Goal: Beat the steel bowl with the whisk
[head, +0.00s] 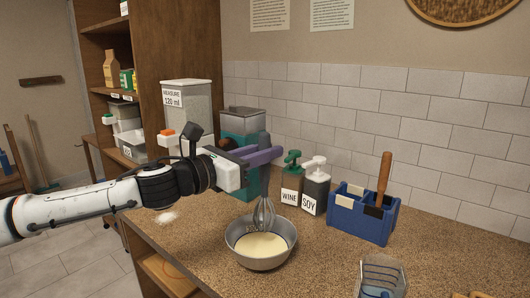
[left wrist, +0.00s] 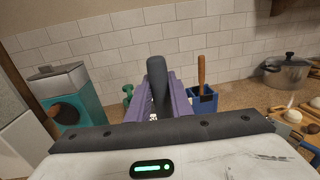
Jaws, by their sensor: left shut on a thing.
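The steel bowl (head: 236,240) stands on the speckled counter and holds a pale yellow mix. The whisk (head: 264,216) hangs upright, its wire loops inside the bowl at the back part of the mix; whether it touches the bottom cannot be seen. My left gripper (head: 262,157) is above the bowl, its purple fingers shut on the whisk's handle. In the left wrist view the dark whisk handle (left wrist: 157,80) stands between the two purple fingers (left wrist: 162,98). My right gripper does not show.
A green wine pump bottle (head: 292,182) and a dark soy pump bottle (head: 316,190) stand behind the bowl. A blue caddy (head: 355,217) with a wooden-handled tool is to the right. A teal machine (head: 243,125) stands behind my gripper. A clear container (head: 382,278) is at front right.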

